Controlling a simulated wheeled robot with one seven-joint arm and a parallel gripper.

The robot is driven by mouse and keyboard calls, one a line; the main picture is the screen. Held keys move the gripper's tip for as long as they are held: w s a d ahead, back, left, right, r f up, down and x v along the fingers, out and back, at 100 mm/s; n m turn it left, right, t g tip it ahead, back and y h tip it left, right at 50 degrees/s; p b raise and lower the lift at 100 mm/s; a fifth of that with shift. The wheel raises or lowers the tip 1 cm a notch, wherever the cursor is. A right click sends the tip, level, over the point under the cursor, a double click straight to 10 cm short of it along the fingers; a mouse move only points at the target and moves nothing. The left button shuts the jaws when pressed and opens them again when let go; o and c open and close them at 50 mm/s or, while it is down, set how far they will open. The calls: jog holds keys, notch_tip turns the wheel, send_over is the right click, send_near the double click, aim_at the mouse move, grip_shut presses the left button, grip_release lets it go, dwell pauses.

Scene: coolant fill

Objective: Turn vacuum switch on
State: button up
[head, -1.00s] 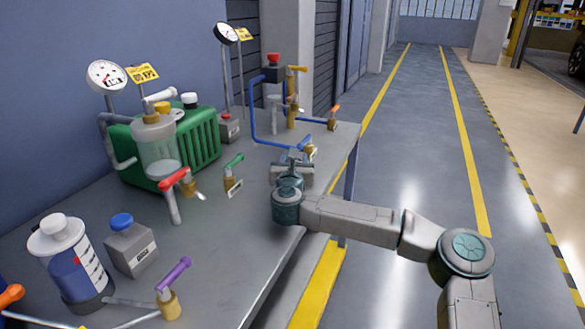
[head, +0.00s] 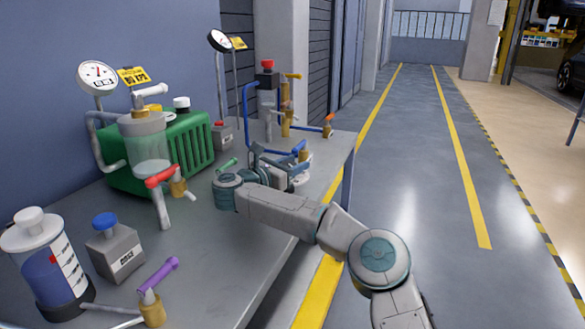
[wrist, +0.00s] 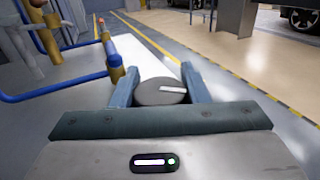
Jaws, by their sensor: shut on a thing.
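My gripper (head: 290,168) is over the right edge of the table. In the wrist view, its two blue-grey fingers (wrist: 160,80) stand on either side of a round dark grey knob (wrist: 158,93) with a white bar on its top, and they are shut on it. I take this knob to be the switch, though I see no label on it. In the head view, a pale round body (head: 301,173) shows partly behind the fingers, and the knob's top cannot be made out there.
A blue pipe (wrist: 62,88) with a brass valve runs close left of my gripper. On the table (head: 215,265) stand a green machine (head: 195,145), a clear jar (head: 150,155), a grey box with a blue button (head: 118,255) and several valves. Open floor lies to the right.

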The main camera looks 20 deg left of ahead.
jog(key=shift+h, duration=0.3)
jog(key=o, duration=1)
jog(key=d+r, duration=0.5)
jog(key=d, duration=0.1)
jog(key=d+r, duration=0.5)
jog(key=r, duration=0.1)
jog(key=shift+s+d+p, duration=0.1)
jog(key=shift+d+p, duration=0.25)
jog(key=shift+p, duration=0.05)
